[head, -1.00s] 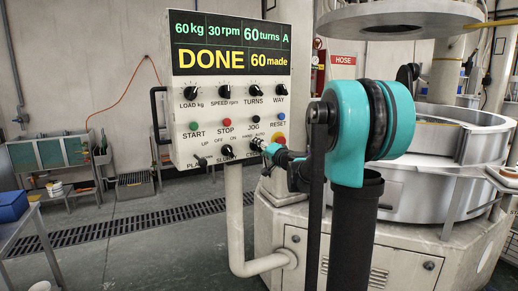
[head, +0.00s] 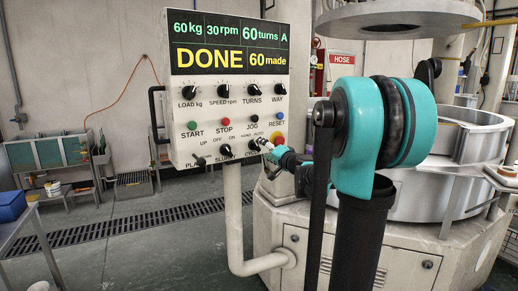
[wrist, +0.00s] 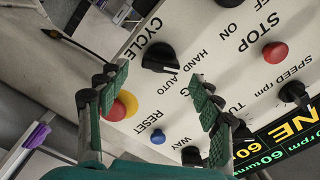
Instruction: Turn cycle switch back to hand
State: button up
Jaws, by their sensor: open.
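The cycle switch (wrist: 158,57) is a black knob on the white control panel (head: 235,110), under the HAND and AUTO labels. In the wrist view its white pointer mark seems to face the AUTO side. My gripper (wrist: 160,95) is open, with one teal padded finger on each side of the view. The knob lies beyond the fingertips, between them and toward the top of the picture, not gripped. In the head view my gripper (head: 266,147) is at the panel's lower right and partly hides the CYCLE label and the switch.
A red and yellow emergency button (wrist: 124,106) sits close by the left finger in the wrist view. The blue RESET button (wrist: 158,137) and red STOP button (wrist: 274,52) are near. The display (head: 228,42) reads DONE, 60 made, with an A.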

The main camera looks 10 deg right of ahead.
jog(key=v, duration=0.7)
jog(key=shift+s, duration=0.15)
jog(key=s+a+f+n+g, duration=0.3)
jog(key=s+a+f+g, duration=0.1)
jog(key=s+f, duration=0.4)
jog(key=s+a+f+n+g, duration=0.3)
jog(key=s+a+f, duration=0.3)
jog(key=f, duration=0.4)
jog(key=s+d+f+g+h, duration=0.2)
jog(key=s+d+f+h, duration=0.1)
jog(key=s+f, duration=0.4)
jog(key=s+d+f+n+g+h, duration=0.1)
jog(key=s+d+f+g+h, duration=0.2)
jog(key=s+d+f, duration=0.3)
jog(key=s+f+h, duration=0.1)
jog(key=s, duration=0.3)
jog(key=shift+d+f, duration=0.2)
jog(key=shift+f, duration=0.15)
jog(key=shift+c, duration=0.5)
